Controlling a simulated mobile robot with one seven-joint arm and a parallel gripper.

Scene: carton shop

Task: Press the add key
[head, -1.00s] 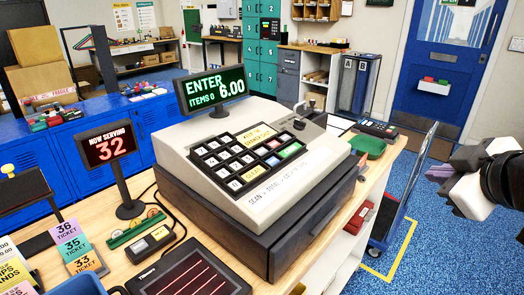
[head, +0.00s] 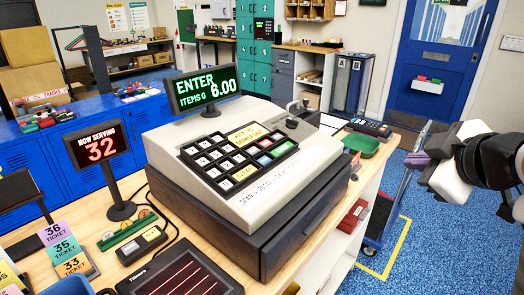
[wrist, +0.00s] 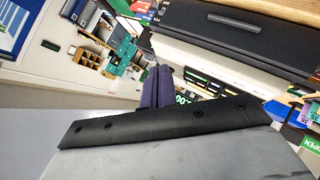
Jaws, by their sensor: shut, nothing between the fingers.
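The fingers also show in the wrist view (wrist: 157,88), with the register's dark drawer (wrist: 240,35) beyond.
A "NOW SERVING 32" sign (head: 101,147), coloured tickets (head: 67,247) and a black scanner plate (head: 180,275) stand left and front of the register. A card terminal (head: 371,127) and green tray (head: 361,145) lie behind right. A blue trolley (head: 385,215) stands beside the counter.

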